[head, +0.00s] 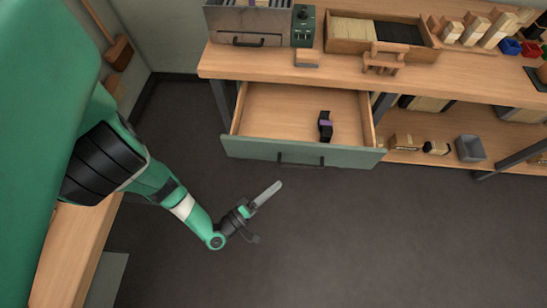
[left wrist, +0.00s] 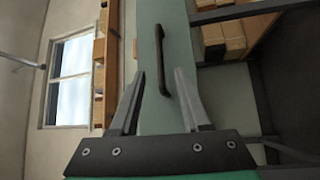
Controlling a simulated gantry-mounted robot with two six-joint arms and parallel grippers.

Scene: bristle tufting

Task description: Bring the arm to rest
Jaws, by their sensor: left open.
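My left arm comes in from the left in the head view, green with black and white bands. Its gripper (head: 264,214) hangs over the dark floor in front of the open drawer, below and left of the drawer's handle in the picture. The left gripper is open and empty. In the left wrist view its two fingers (left wrist: 160,98) stand apart with nothing between them. Beyond them is the green drawer front (left wrist: 153,110) with its dark handle (left wrist: 160,58). My right gripper is not in either view.
The drawer (head: 270,150) stands open under the workbench (head: 350,73), with a dark and purple object (head: 325,126) inside. A lower shelf holds a grey bin (head: 470,149) and several blocks. Another wooden surface (head: 68,250) is at the left. The floor (head: 390,240) in front is clear.

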